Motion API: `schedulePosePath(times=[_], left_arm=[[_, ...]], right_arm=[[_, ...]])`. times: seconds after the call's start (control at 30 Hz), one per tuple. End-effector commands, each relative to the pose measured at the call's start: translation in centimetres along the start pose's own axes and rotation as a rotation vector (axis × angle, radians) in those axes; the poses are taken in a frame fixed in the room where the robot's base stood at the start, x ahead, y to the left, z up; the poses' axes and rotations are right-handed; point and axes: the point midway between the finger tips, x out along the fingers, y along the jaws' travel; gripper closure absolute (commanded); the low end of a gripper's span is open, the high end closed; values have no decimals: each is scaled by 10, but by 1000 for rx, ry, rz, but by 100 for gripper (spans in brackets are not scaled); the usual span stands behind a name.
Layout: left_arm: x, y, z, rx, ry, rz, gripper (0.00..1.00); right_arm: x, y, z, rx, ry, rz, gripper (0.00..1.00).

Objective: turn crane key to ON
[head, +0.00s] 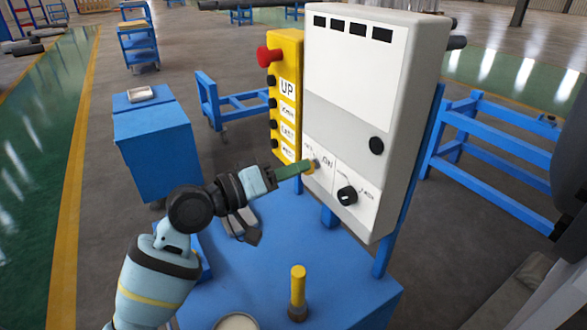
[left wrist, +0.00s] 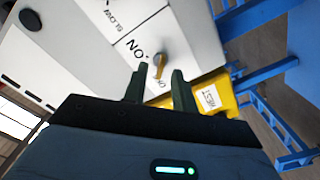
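The crane key (head: 310,168) is a small yellow and grey key on the lower left of the white control box (head: 352,120), beside an ON label. In the left wrist view the key (left wrist: 160,66) stands out from the panel, just beyond the fingertips and in line with the gap between them. My left gripper (head: 302,169) reaches the panel from the left, close in front of the key. In the left wrist view its two dark fingers (left wrist: 158,76) are apart, with nothing clamped. Contact with the key cannot be told. My right gripper is not in view.
A black rotary knob (head: 347,195) sits right of the key. A yellow button box (head: 286,95) with a red button (head: 268,57) adjoins the panel's left side. A yellow-topped post (head: 298,285) stands on the blue table (head: 345,285). A blue cabinet (head: 153,150) stands at left.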

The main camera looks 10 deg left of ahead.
Motion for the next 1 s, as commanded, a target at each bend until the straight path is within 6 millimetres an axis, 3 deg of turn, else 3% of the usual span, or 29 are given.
schedulePosePath(times=[0.33, 0.57, 1.0], left_arm=[[5, 0, 1, 0, -1, 0, 73], [5, 0, 1, 0, -1, 0, 100], [5, -1, 1, 45, -1, -1, 100]], right_arm=[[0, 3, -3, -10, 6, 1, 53], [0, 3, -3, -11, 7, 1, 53], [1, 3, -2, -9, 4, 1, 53]])
